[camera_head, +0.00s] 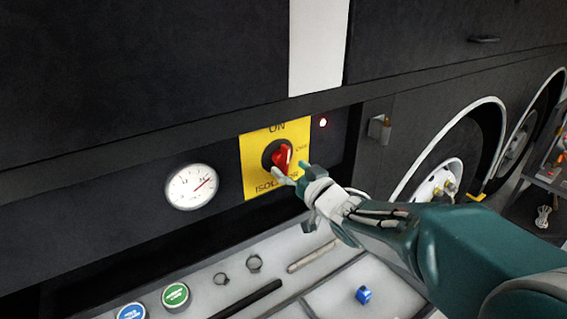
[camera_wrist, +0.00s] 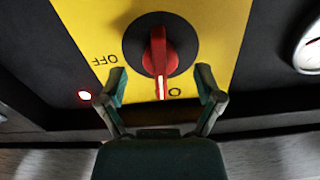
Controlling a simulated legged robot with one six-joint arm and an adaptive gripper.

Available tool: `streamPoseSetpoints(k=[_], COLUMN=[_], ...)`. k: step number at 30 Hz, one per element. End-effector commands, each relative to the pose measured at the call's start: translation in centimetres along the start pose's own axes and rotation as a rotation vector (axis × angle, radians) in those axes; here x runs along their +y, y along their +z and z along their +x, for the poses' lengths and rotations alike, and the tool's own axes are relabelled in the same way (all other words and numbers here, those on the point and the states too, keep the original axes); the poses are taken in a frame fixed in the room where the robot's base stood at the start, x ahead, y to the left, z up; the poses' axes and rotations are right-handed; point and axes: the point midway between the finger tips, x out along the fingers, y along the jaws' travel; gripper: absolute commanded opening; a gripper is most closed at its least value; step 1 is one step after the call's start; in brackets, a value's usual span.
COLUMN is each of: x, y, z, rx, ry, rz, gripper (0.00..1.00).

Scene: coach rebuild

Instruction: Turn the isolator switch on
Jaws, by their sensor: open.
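The isolator switch is a red handle (camera_head: 282,157) on a round black base, set in a yellow plate (camera_head: 256,150) lettered ON at top and OFF at right. In the wrist view the plate is upside down. The handle (camera_wrist: 158,55) stands nearly upright there, its white-marked end pointing down toward the ON lettering, of which only an O shows. My gripper (camera_head: 291,174) is at the plate's lower right in the head view. In the wrist view my gripper (camera_wrist: 160,84) is open, one finger on each side of the handle's marked end, with gaps. I cannot tell the depth between them.
A red light (camera_head: 323,122) is right of the plate and a round gauge (camera_head: 191,187) left of it. A metal latch (camera_head: 379,127) sticks out further right. Below is a light tray (camera_head: 215,302) with loose parts, including a blue piece (camera_head: 363,295).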

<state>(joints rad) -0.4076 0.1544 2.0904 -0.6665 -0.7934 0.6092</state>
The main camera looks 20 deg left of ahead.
Motion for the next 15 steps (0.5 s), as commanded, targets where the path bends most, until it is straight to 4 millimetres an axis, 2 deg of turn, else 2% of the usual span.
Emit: streamPoseSetpoints(k=[3,6,15], x=[0.0,0.0,0.0], y=[0.0,0.0,0.0], z=[1.7,2.4,2.7], rx=[-0.001,0.0,0.001], ry=[-0.002,0.0,0.0], rz=[0.0,0.0,0.0], gripper=[0.85,0.85,0.85])
